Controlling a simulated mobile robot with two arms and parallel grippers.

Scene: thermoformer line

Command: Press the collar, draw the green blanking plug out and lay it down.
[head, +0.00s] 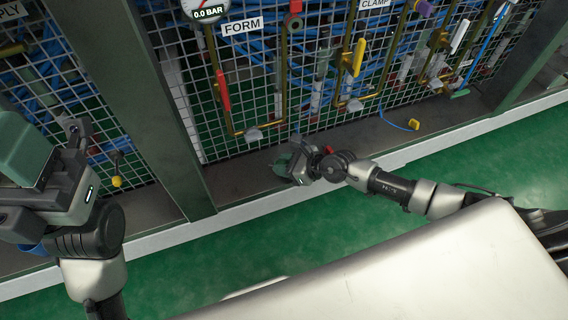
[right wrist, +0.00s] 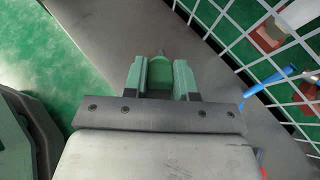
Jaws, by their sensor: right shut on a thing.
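My right gripper (head: 281,164) is low in front of the mesh panel, over the grey ledge at its foot. In the right wrist view its green fingers (right wrist: 160,78) are shut on a small grey-green piece, which I take for the blanking plug (right wrist: 160,61). Its narrow tip sticks out past the fingers. Most of the plug is hidden between them, and I cannot tell whether it touches the ledge. My left gripper (head: 68,150) is at the left of the head view; its finger gap is not clear. I cannot make out the collar.
The grey ledge (head: 240,181) runs along the mesh panel (head: 262,108), above green floor (head: 190,270). A yellow fitting (head: 413,124) on a blue hose rests on the ledge to the right. Brass pipes with a red handle (head: 222,91) and a yellow handle (head: 358,57) stand before the mesh.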

